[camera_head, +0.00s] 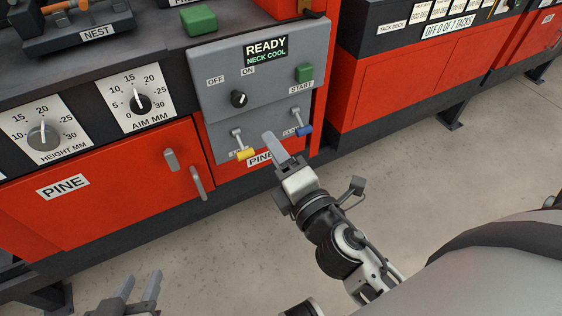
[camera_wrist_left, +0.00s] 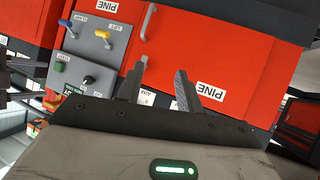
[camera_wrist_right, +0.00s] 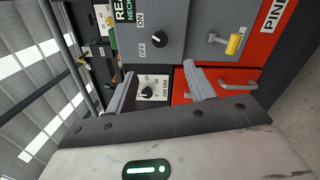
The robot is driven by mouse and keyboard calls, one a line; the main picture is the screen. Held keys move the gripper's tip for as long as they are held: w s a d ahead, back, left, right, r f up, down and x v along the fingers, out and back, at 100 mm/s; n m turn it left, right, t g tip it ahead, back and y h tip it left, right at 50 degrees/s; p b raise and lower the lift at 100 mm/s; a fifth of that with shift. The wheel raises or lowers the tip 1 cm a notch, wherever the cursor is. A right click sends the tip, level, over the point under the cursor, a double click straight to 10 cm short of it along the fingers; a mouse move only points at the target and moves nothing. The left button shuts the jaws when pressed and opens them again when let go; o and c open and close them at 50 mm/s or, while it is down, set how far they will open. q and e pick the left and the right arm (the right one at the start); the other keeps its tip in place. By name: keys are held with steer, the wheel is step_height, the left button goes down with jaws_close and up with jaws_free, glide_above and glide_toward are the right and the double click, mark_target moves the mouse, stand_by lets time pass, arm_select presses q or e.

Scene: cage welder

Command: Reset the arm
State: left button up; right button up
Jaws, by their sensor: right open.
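A grey control panel (camera_head: 212,75) carries a display reading READY NECK COOL (camera_head: 266,49), a black OFF/ON knob (camera_head: 239,99) and a green START button (camera_head: 304,73). Below are a yellow-tipped lever (camera_head: 245,154) and a blue-tipped lever (camera_head: 304,130); both tips hang low. My right gripper (camera_head: 268,136) is open in front of the panel, between the two levers in the picture; contact cannot be told. In the right wrist view the yellow tip (camera_wrist_right: 233,44) is beyond the fingers, which are empty. My left gripper (camera_head: 138,285) is open and empty, low before the red cabinet.
Left of the panel are the HEIGHT dial (camera_head: 44,135) and AIM dial (camera_head: 141,102), above a red PINE door (camera_head: 90,195) with handles. A green block (camera_head: 199,20) and the NEST fixture (camera_head: 97,32) are on top. Floor (camera_head: 400,180) is clear at the right.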

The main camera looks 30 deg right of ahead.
arm_select(q)
steer(key=shift+w+d+f, duration=0.2)
steer(key=shift+d+f, duration=0.05)
steer(key=shift+f, duration=0.25)
arm_select(e)
steer(key=shift+s, duration=0.5)
arm_select(q)
steer(key=shift+a, duration=0.1)
